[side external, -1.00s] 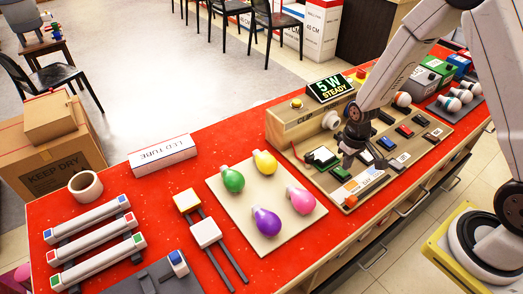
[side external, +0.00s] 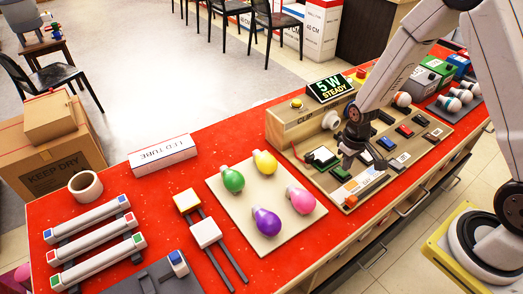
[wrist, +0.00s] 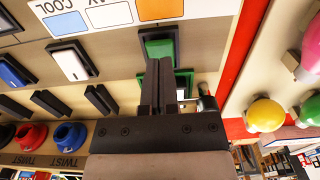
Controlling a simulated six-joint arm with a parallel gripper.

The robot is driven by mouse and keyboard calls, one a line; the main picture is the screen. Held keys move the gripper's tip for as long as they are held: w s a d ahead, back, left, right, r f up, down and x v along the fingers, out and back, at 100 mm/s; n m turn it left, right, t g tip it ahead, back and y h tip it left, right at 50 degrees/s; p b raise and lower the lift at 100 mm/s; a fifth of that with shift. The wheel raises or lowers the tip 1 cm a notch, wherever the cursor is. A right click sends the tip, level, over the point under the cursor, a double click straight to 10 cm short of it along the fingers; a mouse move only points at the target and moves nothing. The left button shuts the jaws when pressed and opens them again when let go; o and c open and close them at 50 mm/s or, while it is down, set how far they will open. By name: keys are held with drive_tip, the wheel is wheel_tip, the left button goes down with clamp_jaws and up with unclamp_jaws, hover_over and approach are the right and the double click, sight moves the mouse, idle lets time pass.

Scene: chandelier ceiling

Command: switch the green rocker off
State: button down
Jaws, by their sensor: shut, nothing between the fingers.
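The green rocker (wrist: 159,47) sits in a dark frame on the beige board, near the orange-and-white label card in the wrist view. In the side view the green rocker (side external: 341,173) is a small patch at the board's near left, close under my gripper. My gripper (wrist: 158,66) is shut and empty, its fingers pointing at the rocker's edge and overlapping it slightly. In the side view my gripper (side external: 349,162) hangs low over the board. I cannot tell whether the fingertips touch the rocker. The fingers partly hide a green-framed panel (wrist: 184,80).
A white rocker (wrist: 68,62) and a blue rocker (wrist: 13,71) sit on the same board. A lit sign (side external: 330,88) reads "5 W STEADY". Coloured bulbs lie on a beige mat (side external: 222,198) to the left. Red table surface lies open between the mat and the tube box (side external: 162,154).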

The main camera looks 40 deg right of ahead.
sight(344, 175)
drive_tip(key=shift+f, duration=1.1)
idle(0.9)
drive_tip(key=shift+r, duration=3.5)
drive_tip(key=shift+r, duration=0.1)
drive_tip(key=s+a+r+t, duration=0.2)
drive_tip(key=s+a+r, duration=0.4)
drive_tip(key=r, duration=0.3)
drive_tip(key=shift+s+t, duration=0.3)
drive_tip(key=shift+s, duration=0.4)
